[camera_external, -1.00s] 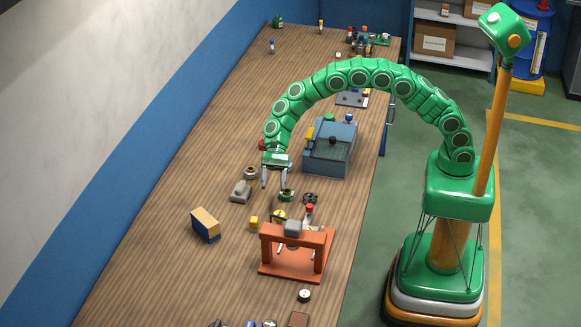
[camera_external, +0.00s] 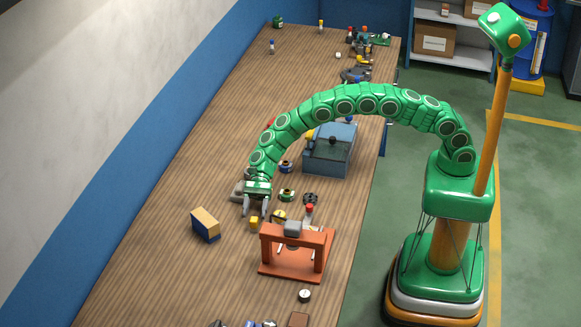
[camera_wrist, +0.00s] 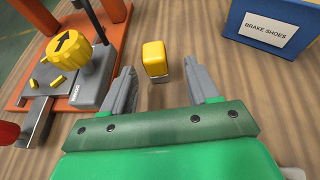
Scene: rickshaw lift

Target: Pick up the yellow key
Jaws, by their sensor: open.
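A small yellow block with a grey underside, probably the yellow key, stands on the wooden table in the wrist view (camera_wrist: 154,57). It also shows in the external view (camera_external: 254,223). My gripper (camera_external: 256,211) is open and low over the table, right by the yellow block. In the wrist view my gripper's two grey fingers (camera_wrist: 162,82) are spread, and the block lies ahead of the gap between them, apart from both. No key teeth or shaft can be made out.
A blue box labelled BRAKE SHOES (camera_wrist: 262,30) stands on one side of the block. On the other side are a yellow arrow knob (camera_wrist: 74,50) on a grey device and an orange press frame (camera_external: 313,258). Bare table (camera_external: 160,270) lies at the lower left.

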